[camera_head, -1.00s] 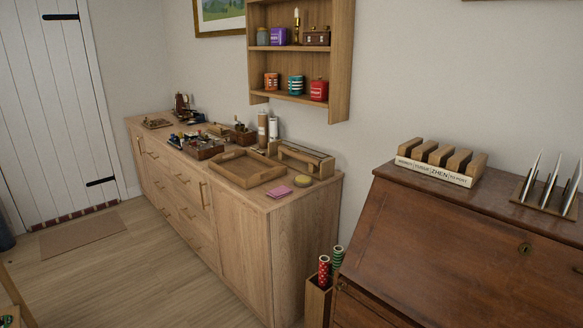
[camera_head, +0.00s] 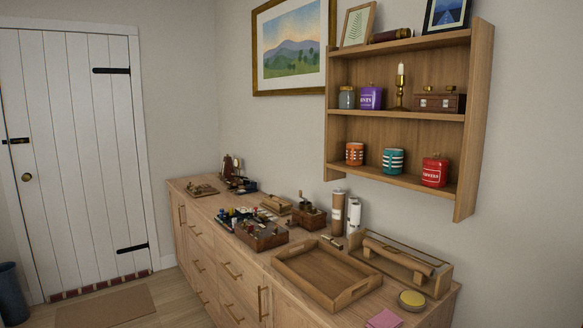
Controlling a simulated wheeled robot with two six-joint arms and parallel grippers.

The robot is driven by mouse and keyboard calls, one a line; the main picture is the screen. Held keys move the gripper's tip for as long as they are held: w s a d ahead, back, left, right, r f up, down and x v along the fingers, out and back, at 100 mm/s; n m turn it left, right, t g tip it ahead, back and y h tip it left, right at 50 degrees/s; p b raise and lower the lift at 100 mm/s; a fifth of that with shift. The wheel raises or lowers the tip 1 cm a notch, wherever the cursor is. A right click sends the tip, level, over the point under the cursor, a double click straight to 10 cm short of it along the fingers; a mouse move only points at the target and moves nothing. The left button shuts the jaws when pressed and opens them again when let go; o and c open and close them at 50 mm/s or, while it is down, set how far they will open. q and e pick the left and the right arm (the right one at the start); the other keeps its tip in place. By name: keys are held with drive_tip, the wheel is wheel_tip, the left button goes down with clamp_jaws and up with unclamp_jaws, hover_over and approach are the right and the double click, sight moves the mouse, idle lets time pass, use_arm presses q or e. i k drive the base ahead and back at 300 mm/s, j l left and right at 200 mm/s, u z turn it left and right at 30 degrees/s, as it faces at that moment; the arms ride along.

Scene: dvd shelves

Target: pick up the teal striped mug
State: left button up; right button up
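The teal striped mug (camera_head: 393,161) stands upright on the lowest board of the wooden wall shelf (camera_head: 400,180). It is teal with white stripes. An orange striped mug (camera_head: 355,154) stands to its left and a red canister (camera_head: 434,171) to its right, both apart from it. Neither of my grippers shows in the head view.
Below the shelf is a long wooden sideboard (camera_head: 290,291). On it are an empty wooden tray (camera_head: 327,274), a roll dispenser (camera_head: 399,262), a yellow-lidded tin (camera_head: 412,300) and several small items. Open floor lies left of the sideboard, before the white door (camera_head: 80,150).

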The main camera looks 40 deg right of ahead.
sight(392, 158)
drive_tip(key=i+j+z, duration=0.15)
drive_tip(key=i+z, duration=0.15)
drive_tip(key=i, duration=0.2)
drive_tip(key=i+j+z, duration=0.3)
drive_tip(key=i, duration=0.15)
drive_tip(key=z, duration=1.85)
